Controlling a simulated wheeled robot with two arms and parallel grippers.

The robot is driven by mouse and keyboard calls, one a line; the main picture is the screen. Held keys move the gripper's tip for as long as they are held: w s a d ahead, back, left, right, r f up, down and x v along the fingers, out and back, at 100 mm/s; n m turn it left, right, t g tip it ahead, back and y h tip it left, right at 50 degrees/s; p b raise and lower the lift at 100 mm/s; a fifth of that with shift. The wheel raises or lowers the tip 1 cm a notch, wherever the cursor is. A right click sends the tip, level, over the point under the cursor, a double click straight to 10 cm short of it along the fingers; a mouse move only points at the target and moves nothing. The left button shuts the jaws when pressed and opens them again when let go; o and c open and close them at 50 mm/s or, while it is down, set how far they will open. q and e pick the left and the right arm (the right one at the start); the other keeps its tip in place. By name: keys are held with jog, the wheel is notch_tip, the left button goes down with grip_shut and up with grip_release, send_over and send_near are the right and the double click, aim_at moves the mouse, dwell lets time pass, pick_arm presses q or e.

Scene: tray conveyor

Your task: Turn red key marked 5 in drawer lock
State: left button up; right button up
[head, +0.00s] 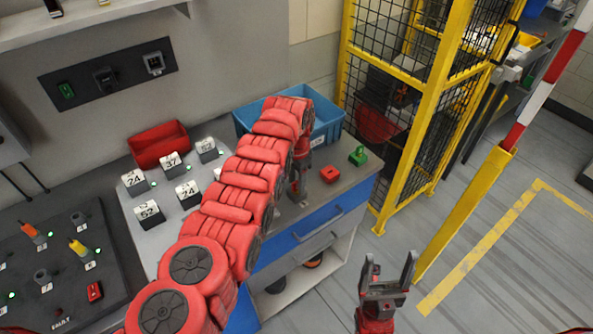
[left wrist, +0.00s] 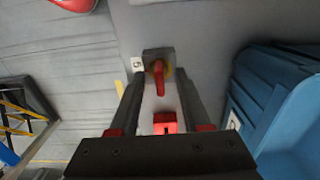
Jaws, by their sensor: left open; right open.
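The red key (left wrist: 158,77) sits in a grey square lock block (left wrist: 167,53) in the left wrist view. A white tag marked 5 (left wrist: 137,64) is beside the block. My left gripper (head: 301,190) is open over the worktop. In the left wrist view its two fingers (left wrist: 159,88) lie on either side of the key, with no visible grip on it. The red arm hides the lock in the head view. My right gripper (head: 388,273) is open and empty, over the floor at the lower right.
A red block (head: 329,174) and a green padlock-shaped piece (head: 358,156) are on the worktop near the left gripper. A blue bin (head: 325,128) stands behind. Blue drawers (head: 293,241) are below.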

pick_arm(q)
jog(key=shift+f, duration=0.35)
grip_shut()
